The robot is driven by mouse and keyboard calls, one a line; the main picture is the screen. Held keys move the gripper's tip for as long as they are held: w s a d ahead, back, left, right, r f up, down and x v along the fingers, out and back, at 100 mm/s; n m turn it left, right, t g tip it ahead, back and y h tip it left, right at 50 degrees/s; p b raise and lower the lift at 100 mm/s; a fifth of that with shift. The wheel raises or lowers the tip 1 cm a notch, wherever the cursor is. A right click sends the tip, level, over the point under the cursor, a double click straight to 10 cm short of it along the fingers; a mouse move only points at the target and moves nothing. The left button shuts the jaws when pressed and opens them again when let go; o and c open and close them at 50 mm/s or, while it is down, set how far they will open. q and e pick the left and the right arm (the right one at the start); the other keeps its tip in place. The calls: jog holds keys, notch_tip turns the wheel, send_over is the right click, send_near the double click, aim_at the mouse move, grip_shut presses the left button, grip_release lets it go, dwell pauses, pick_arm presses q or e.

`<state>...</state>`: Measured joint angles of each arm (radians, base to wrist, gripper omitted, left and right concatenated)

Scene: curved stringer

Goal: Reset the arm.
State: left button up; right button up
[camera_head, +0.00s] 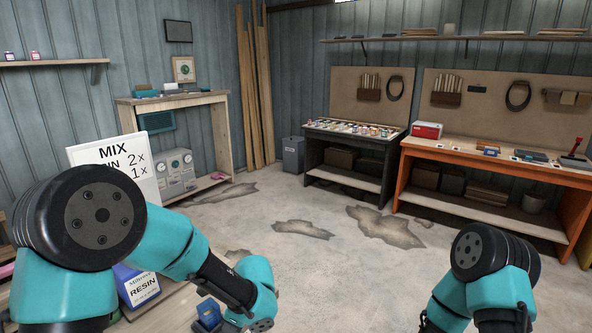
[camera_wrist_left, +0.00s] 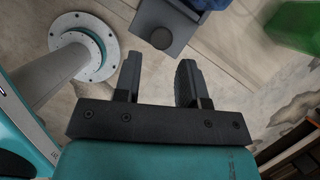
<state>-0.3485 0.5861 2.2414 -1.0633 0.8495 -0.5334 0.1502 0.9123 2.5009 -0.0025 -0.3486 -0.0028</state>
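My left gripper (camera_wrist_left: 158,80) shows in the left wrist view with its two dark fingers apart and nothing between them. Beyond the fingertips is a grey block-like thing (camera_wrist_left: 160,30) with a round knob on its face, and a blue thing touches its top edge. In the head view my left arm comes in from the left and bends down toward the lower middle; its fingers are not visible there. My right arm is at the lower right, and its gripper is out of the picture.
A blue and white resin container (camera_head: 140,286) stands beside my left arm, with a small blue thing (camera_head: 208,314) nearby. A white MIX sign (camera_head: 118,160) stands behind. A black bench (camera_head: 345,160) and an orange bench (camera_head: 480,155) line the back right. The stained concrete floor between is clear.

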pick_arm(q)
jog(key=shift+x, duration=1.8)
jog(key=v, duration=1.6)
jog(key=x, duration=1.8)
jog(key=shift+a+f, duration=0.1)
jog(key=shift+w+a, duration=0.2)
jog(key=shift+s+d+r, duration=0.2)
jog(key=shift+d+r, duration=0.05)
jog(key=shift+d, duration=0.1)
jog(key=v, duration=1.2)
jog(key=shift+d+r, duration=0.2)
